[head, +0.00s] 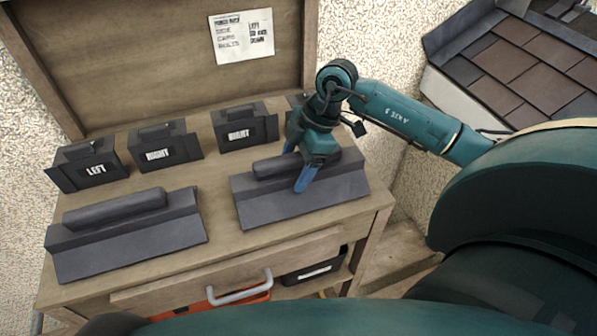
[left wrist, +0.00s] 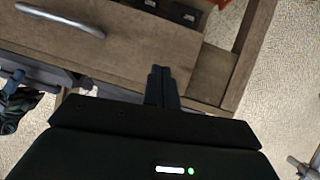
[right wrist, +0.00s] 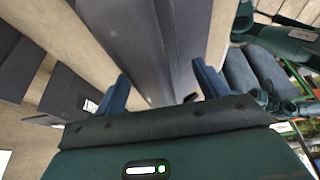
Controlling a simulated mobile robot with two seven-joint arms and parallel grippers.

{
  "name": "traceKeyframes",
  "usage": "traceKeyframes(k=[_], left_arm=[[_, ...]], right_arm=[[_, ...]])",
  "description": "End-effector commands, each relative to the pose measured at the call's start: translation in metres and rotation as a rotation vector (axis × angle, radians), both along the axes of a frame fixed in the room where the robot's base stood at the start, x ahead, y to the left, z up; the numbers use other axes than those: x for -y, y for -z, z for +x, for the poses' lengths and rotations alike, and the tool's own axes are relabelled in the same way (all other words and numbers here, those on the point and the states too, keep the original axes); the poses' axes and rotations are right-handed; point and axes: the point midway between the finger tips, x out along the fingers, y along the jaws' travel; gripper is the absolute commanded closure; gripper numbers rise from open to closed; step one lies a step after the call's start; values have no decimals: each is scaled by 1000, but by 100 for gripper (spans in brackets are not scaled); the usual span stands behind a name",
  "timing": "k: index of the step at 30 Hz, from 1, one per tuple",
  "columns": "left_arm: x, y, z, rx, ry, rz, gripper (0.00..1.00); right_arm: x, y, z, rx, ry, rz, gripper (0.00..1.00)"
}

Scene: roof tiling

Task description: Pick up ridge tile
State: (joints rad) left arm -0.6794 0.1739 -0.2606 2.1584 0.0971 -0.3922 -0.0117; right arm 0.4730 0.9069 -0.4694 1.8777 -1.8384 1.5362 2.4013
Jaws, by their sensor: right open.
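Two long dark grey ridge tiles lie on the wooden workbench (head: 222,228), the left ridge tile (head: 125,235) and the right ridge tile (head: 295,200). Each has a raised rounded bar along its top. My right gripper (head: 298,166) is over the right ridge tile, pointing down at its raised bar. In the right wrist view, its blue fingers (right wrist: 162,88) are spread wide, with the dark tile (right wrist: 135,35) showing between and beyond them. Contact cannot be made out. My left gripper (left wrist: 162,86) shows only in the left wrist view, its fingers together and empty, in front of the bench drawer.
Smaller dark pieces stand in a row behind, labelled LEFT (head: 92,168), RIGHT (head: 157,155) and RIGHT (head: 240,135); another is partly hidden by my right arm. A paper note (head: 241,36) is on the backboard. A drawer handle (head: 240,290) juts out in front. A tiled roof (head: 530,60) is at right.

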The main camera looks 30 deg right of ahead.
Motion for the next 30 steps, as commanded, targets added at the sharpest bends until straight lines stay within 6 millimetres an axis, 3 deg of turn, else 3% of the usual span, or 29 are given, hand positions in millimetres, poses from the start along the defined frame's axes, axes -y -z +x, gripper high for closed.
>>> traceKeyframes(k=[8, 30], left_arm=[[0, -1, 1, 2, 0, -1, 100], [-1, -1, 1, 3, -2, 0, 100]], right_arm=[[-1, 3, 0, 0, 0, 0, 29], [-1, 2, 0, 0, 0, -1, 89]])
